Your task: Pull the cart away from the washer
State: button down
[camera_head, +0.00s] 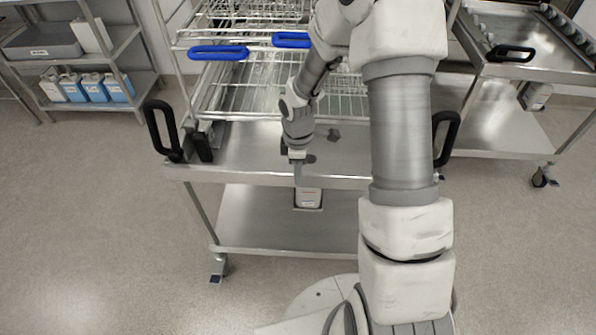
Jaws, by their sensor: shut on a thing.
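The steel cart (235,151) stands in the middle of the view, with black upright handles (160,130) at its left and right front corners and a lower shelf (265,225). My gripper (297,162) reaches down to the middle of the cart's front edge and is shut on a part of the cart there. The fingertips are small and the exact part held is hard to make out. The washer cannot be clearly made out. My arm hides part of the cart's right side.
Wire racks with blue handles (218,52) stand at the cart's far end. A second steel cart (520,70) is close on the right. A shelf unit (75,55) with blue-and-white bottles (92,87) is at the left. The floor at left and front left is clear.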

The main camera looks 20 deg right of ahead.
jog(key=c, duration=0.7)
grip_release()
jog(key=shift+r, duration=0.1)
notch_tip(320, 180, up, 17)
jog(key=p, duration=0.3)
jog(key=shift+r+p, duration=0.1)
jog(key=shift+p, duration=0.25)
